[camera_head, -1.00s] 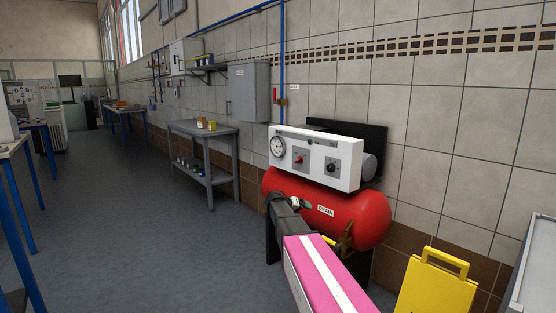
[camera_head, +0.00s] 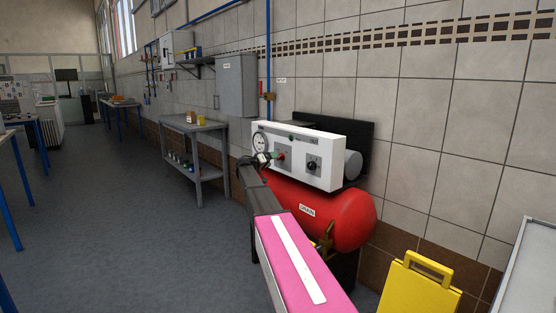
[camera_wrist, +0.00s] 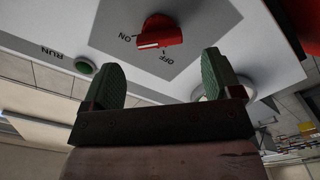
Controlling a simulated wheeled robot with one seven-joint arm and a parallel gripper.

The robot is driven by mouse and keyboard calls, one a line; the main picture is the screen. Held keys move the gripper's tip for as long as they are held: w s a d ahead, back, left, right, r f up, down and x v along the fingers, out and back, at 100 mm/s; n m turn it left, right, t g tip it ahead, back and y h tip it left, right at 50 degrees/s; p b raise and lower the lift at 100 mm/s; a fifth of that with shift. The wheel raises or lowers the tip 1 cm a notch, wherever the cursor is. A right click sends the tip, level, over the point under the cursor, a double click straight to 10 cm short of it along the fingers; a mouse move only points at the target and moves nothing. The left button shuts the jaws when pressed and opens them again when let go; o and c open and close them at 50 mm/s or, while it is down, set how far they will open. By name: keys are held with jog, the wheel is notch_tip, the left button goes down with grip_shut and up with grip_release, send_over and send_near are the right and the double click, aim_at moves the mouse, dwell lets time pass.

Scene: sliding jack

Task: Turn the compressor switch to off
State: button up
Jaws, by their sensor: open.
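The compressor's white control panel (camera_head: 325,172) carries a red switch (camera_head: 281,156) on a grey plate. My gripper (camera_head: 262,159) is in front of the panel's left part, close to the switch. In the wrist view my gripper (camera_wrist: 160,64) is open, its green fingertips wide apart and empty. The switch appears beyond and between the fingertips, apparently not touched.
A green RUN button (camera_wrist: 85,69) is beside the grey plate. The panel also has a round gauge (camera_head: 260,143) and a black knob (camera_head: 312,166). The red tank (camera_head: 345,217) is below. A yellow sign (camera_head: 418,290) stands right; floor is free at left.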

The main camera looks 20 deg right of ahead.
jog(key=x, duration=0.5)
jog(key=shift+d, duration=0.3)
jog(key=c, duration=0.9)
jog(key=n, duration=0.4)
jog(key=shift+n, duration=0.3)
jog(key=n, duration=0.4)
jog(key=shift+n, duration=4.7)
jog(key=shift+f, duration=0.1)
